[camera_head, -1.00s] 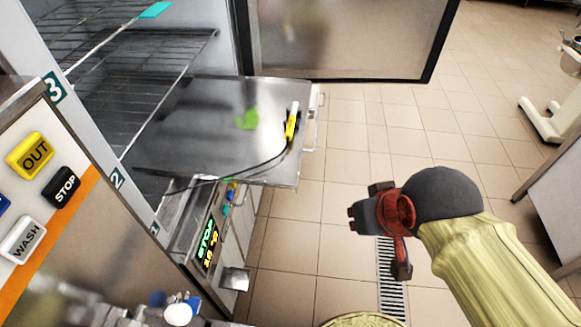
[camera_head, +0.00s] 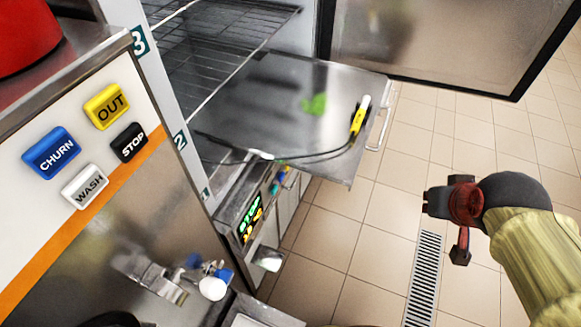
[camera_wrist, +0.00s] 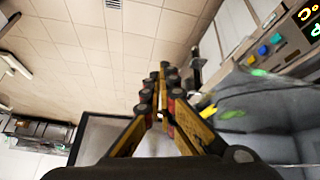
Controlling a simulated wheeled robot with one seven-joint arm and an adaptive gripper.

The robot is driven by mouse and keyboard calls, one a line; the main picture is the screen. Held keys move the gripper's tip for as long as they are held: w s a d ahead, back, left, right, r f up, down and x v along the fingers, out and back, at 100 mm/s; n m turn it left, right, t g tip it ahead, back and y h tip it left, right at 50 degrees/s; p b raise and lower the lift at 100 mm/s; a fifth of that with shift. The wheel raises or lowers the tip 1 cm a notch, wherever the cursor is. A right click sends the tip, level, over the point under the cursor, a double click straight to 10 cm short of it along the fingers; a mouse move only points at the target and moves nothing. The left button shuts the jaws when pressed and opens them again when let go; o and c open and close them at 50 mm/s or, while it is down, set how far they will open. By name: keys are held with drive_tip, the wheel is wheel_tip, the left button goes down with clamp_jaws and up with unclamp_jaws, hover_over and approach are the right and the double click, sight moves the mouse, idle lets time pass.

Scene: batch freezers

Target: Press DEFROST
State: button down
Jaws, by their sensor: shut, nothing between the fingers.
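No label reading DEFROST is legible. A small control panel with a lit display (camera_head: 250,219) sits on the front of the unit under the steel top, with small coloured buttons (camera_head: 277,184) beyond it. In the wrist view my gripper (camera_wrist: 161,95) is shut and empty.
A larger panel at left carries OUT (camera_head: 107,106), CHURN (camera_head: 51,153), STOP (camera_head: 129,142) and WASH (camera_head: 85,186) buttons. A steel top (camera_head: 270,100) holds a yellow-black probe (camera_head: 358,122) and cable. An open door (camera_head: 440,40) stands behind. Tiled floor between my gripper and the panel is clear.

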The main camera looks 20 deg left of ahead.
drive_tip(key=w+a+f+n+t+y+b, duration=0.1)
drive_tip(key=w+a+f+n, duration=0.25)
drive_tip(key=w+f, duration=0.6)
drive_tip(key=w+a+f+n+t+y+b, duration=0.15)
drive_tip(key=w+a+f, duration=0.25)
drive_tip(key=w+f, duration=0.5)
drive_tip(key=w+a+f+n+y+b, duration=0.1)
drive_tip(key=w+a+f+n, duration=0.1)
drive_tip(key=a+f, duration=0.4)
drive_tip(key=w+a+f+n+y, duration=0.15)
drive_tip(key=a+f, duration=0.25)
drive_tip(key=f, duration=0.5)
drive_tip(key=w+a+n+t+y, duration=0.1)
drive_tip(key=a+n+t+y, duration=0.1)
drive_tip(key=a, duration=0.5)
drive_tip(key=shift+w+a+n+y+b, duration=0.15)
drive_tip(key=shift+n+y+b, duration=0.3)
drive_tip(key=shift+y, duration=0.75)
drive_tip(key=shift+r, duration=0.1)
drive_tip(key=w+a, duration=0.1)
drive_tip(key=a, duration=0.7)
drive_tip(key=shift+w+a, duration=0.15)
drive_tip(key=shift+a, duration=0.15)
